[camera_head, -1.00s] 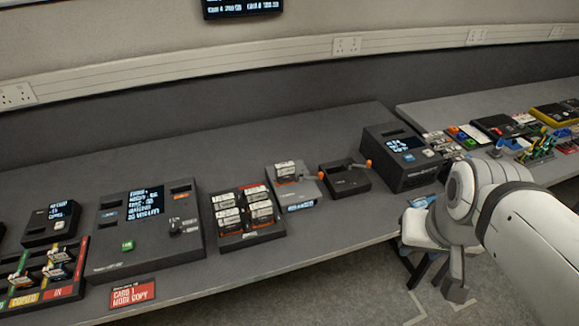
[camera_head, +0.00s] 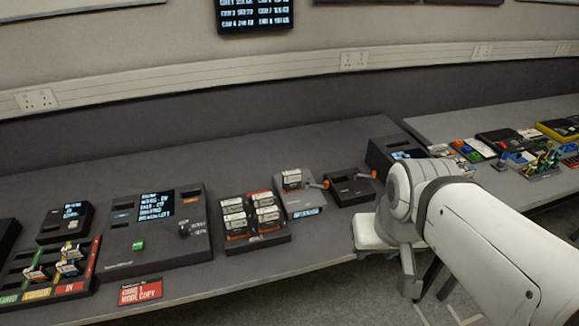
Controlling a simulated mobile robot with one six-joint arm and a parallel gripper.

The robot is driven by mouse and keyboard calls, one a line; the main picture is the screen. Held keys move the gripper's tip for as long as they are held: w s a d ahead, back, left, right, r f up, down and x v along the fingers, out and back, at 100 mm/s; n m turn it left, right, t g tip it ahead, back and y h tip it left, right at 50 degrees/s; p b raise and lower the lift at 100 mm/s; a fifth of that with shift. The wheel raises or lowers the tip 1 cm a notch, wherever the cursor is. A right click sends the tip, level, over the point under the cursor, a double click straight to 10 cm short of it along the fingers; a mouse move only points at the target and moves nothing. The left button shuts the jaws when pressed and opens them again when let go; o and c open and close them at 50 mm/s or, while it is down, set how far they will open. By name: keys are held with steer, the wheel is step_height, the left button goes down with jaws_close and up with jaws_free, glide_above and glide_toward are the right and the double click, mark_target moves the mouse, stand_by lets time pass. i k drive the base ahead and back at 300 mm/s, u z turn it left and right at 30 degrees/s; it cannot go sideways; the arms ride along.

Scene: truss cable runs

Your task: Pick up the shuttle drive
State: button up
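No label that I can read names the shuttle drive. Several small drive-like boxes with white labels stand in a black tray (camera_head: 258,240) at the middle of the bench. One similar box (camera_head: 292,179) sits upright on a grey dock (camera_head: 303,205) just right of the tray. I cannot tell which of these is the shuttle drive. My white arm reaches in from the right, over the bench's front edge. Its end is right of the tray and dock, apart from them. My gripper's fingers cannot be made out.
A black cradle (camera_head: 350,190) with orange-tipped levers stands right of the dock. A black console (camera_head: 155,232) with a screen and green button is left of the tray. A slotted card rack (camera_head: 45,282) is far left. Bare bench shows behind the tray.

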mark_target(291, 180)
steer(key=z, duration=0.05)
steer(key=i, duration=1)
steer(key=u, duration=0.05)
